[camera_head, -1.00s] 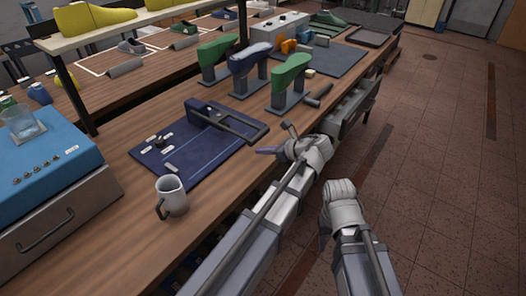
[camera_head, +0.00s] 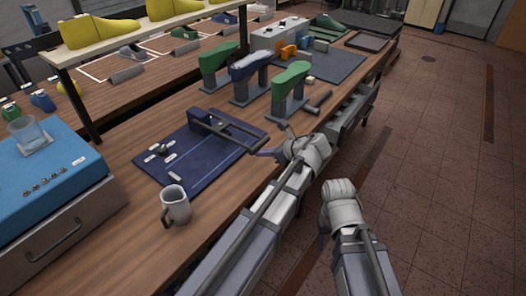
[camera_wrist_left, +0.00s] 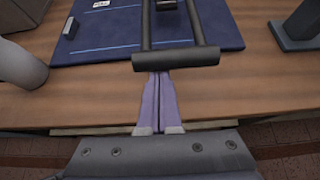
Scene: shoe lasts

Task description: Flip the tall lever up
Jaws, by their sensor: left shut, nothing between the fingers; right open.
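The lever (camera_head: 232,130) is a dark U-shaped handle hinged at a block on the blue board (camera_head: 207,172). It lies low, reaching over the board toward the table's front edge. In the left wrist view its round crossbar (camera_wrist_left: 176,59) crosses in front of my left fingertips, hiding their ends. My left gripper (camera_head: 268,153) is shut with nothing between its purple fingers; they also show in the left wrist view (camera_wrist_left: 159,98), running under the crossbar. I cannot tell if they touch it. My right gripper (camera_head: 323,238) hangs beside the table; its fingers are mostly hidden by the wrist.
A white mug (camera_head: 175,206) stands near the board's front left. Green and blue shoe lasts on stands (camera_head: 288,82) are behind the lever, with a dark hammer-like tool (camera_head: 318,101) beside them. A blue box (camera_head: 45,172) is at left. Open floor lies right.

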